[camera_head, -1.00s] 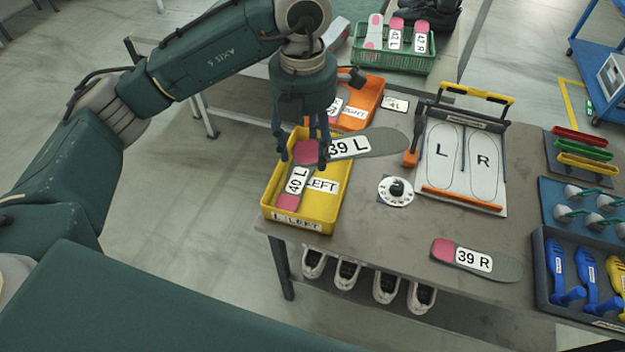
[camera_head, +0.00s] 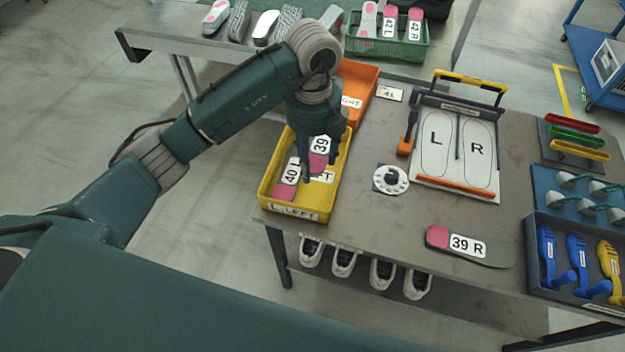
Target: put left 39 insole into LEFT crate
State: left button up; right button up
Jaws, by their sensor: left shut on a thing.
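My left gripper (camera_head: 318,170) is over the yellow LEFT crate (camera_head: 298,211) and points down. It is shut on the left 39 insole (camera_head: 319,146), whose white label and pink heel show between and beside the fingers. The insole now lies lengthwise along the crate, within its outline; the arm hides its far part. I cannot tell whether it touches the crate floor. The 40 L insole (camera_head: 288,182) lies in the crate, to the left of the gripper. My right gripper is not in view.
An orange crate (camera_head: 361,78) stands behind the yellow one. A 39 R insole (camera_head: 466,246) lies at the table's front. A round dial (camera_head: 391,180) and the L/R board (camera_head: 457,150) are right of the crate. A green basket (camera_head: 388,47) stands farther back.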

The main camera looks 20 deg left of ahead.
pick_arm(q)
notch_tip(320, 180, down, 9)
jog(key=shift+f+p, duration=0.15)
jog(key=shift+p, duration=0.6)
jog(key=shift+f+b, duration=0.55)
jog(key=shift+f, duration=0.05)
jog(key=o, duration=1)
jog(key=shift+o, duration=0.2)
